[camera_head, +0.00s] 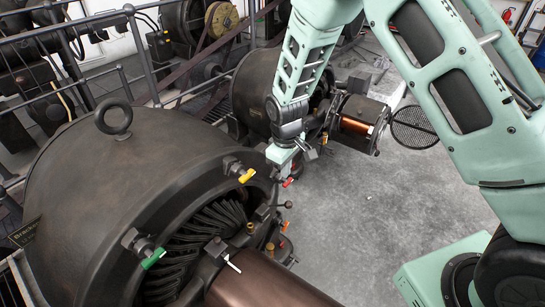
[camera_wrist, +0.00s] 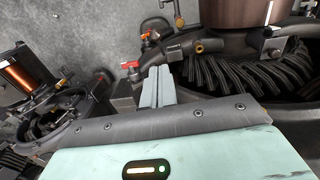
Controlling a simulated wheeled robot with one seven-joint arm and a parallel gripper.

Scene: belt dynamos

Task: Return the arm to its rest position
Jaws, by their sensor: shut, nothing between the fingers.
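My mint-green arm (camera_head: 305,60) reaches down from the top of the head view, in front of the large dark dynamo. My gripper (camera_head: 308,150) is at its lower end, above the gap between the large dynamo (camera_head: 120,190) and the smaller one behind. In the wrist view the two grey fingers of my gripper (camera_wrist: 157,82) lie side by side, shut with nothing between them. A red-handled valve (camera_wrist: 131,66) shows just beyond the fingers. I cannot tell whether they touch anything.
A smaller machine with a copper coil (camera_head: 357,124) stands behind. Metal railings (camera_head: 135,45) run at the back left. The grey concrete floor (camera_head: 385,205) is open at right centre.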

